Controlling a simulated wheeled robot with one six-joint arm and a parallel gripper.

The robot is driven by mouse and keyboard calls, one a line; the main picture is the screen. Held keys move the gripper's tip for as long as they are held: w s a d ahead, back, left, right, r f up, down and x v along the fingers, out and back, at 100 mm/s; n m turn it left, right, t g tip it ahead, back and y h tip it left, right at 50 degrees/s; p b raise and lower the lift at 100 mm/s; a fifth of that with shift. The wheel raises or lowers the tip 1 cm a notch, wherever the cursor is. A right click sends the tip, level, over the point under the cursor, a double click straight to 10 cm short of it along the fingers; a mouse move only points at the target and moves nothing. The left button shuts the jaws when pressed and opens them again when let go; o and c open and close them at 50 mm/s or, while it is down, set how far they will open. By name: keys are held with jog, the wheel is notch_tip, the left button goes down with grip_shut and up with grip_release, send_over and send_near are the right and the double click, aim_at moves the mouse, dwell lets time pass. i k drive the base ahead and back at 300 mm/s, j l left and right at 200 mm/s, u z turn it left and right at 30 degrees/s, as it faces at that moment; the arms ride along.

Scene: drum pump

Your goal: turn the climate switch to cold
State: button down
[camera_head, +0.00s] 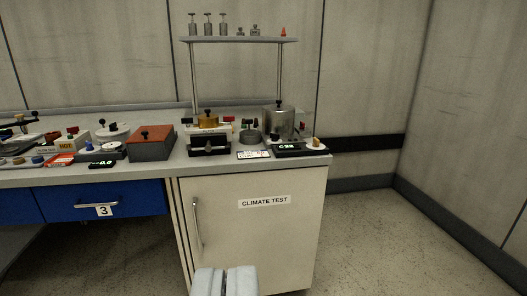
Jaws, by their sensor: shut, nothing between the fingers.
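My gripper (225,281) shows at the bottom centre, its two pale fingers shut with nothing between them. It is in front of a cream cabinet door (265,235) labelled "CLIMATE TEST" (265,202), apart from the counter above. I cannot make out a marked climate switch. At the counter's right end a small orange-tan knob sits on a round white base (316,148); its markings are too small to read. Beside it is a black display (287,149) with green characters, in front of a grey metal pot (278,122).
A grey counter (190,165) carries a red-topped box (152,142), a white device with a brass pot (208,120) and several small instruments. A raised shelf (240,39) holds weights. A blue drawer (65,200) is at left. The floor at right (380,240) is clear.

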aim_at(316, 143)
jog(key=i+j, duration=0.1)
jog(key=i, duration=0.85)
jog(key=i+j, duration=0.15)
jog(key=i, duration=0.8)
